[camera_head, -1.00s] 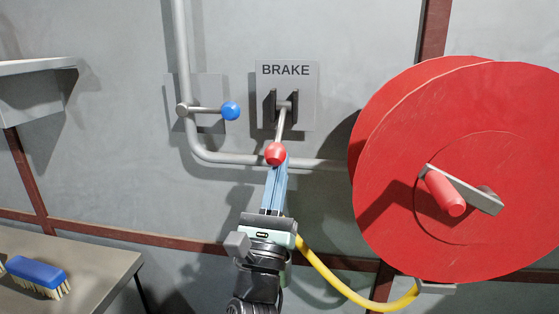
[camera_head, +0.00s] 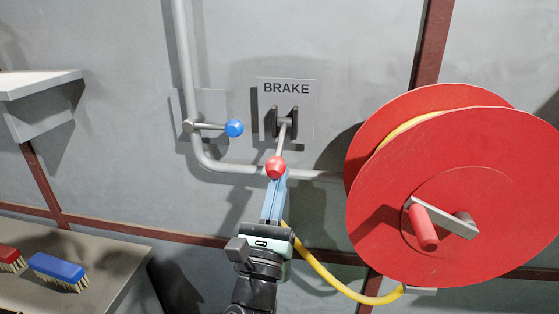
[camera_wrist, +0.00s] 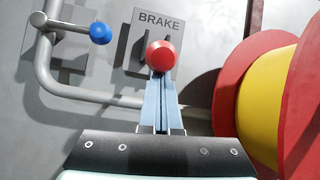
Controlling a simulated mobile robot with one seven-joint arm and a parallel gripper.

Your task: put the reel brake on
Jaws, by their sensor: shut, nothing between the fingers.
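The brake lever is a grey rod with a red knob (camera_head: 276,167), mounted on a grey plate marked BRAKE (camera_head: 302,100) on the wall. The rod hangs downward and out from its bracket. My gripper (camera_head: 276,182) is shut and empty, its blue fingers right below the red knob. The wrist view shows the knob (camera_wrist: 161,56) just at the fingertips; I cannot tell whether they touch. The red reel (camera_head: 450,195) stands to the right, with a crank handle and yellow hose wound on it.
A blue-knobbed lever (camera_head: 234,128) sits on the grey pipe (camera_head: 182,60) left of the brake. A table (camera_head: 110,258) at lower left holds a blue brush (camera_head: 58,270) and a red brush (camera_head: 10,258). A shelf (camera_head: 40,85) is above. The yellow hose (camera_head: 335,288) hangs below the reel.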

